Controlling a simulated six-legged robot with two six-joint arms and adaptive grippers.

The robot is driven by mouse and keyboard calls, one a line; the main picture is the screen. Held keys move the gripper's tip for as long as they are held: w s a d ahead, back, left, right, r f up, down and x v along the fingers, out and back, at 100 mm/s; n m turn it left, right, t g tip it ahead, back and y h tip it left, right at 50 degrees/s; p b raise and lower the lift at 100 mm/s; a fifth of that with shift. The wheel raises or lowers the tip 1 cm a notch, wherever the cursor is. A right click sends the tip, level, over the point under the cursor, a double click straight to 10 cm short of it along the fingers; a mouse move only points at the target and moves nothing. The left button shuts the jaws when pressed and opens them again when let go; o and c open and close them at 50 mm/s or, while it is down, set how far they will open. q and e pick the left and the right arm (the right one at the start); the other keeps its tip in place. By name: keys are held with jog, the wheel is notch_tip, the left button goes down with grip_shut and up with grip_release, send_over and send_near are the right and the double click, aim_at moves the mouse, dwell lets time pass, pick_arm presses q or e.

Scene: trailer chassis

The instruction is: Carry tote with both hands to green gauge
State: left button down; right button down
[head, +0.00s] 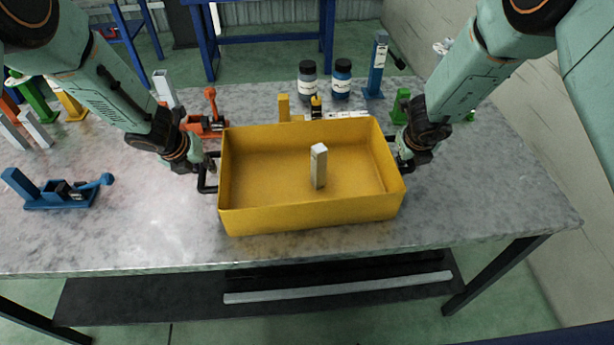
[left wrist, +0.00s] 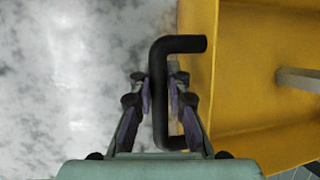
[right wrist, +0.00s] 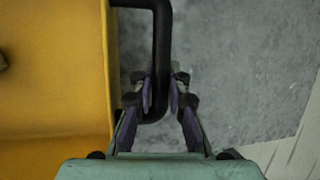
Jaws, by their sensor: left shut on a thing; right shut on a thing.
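The yellow tote (head: 300,214) is at the middle of the table, with a pale upright block (head: 318,166) standing inside it. My left gripper (head: 207,168) is shut on the tote's black left handle (left wrist: 181,45). My right gripper (head: 402,152) is shut on its black right handle (right wrist: 162,40). I cannot tell whether the tote rests on the table or hangs just above it. A green device (head: 399,105), possibly the green gauge, stands behind my right gripper and is partly hidden. Another green piece (head: 36,97) is at the far left.
The grey table (head: 480,195) is clear to the right and front. A blue clamp (head: 62,192) lies at left, and a red clamp (head: 208,120) sits behind the tote. Two bottles (head: 341,80), a blue post (head: 377,65) and a yellow piece (head: 284,106) stand at the back.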

pick_arm(q)
jog(key=shift+w+r, duration=0.15)
jog(key=shift+r, duration=0.1)
pick_arm(e)
jog(key=shift+r, duration=0.15)
dwell(0.3)
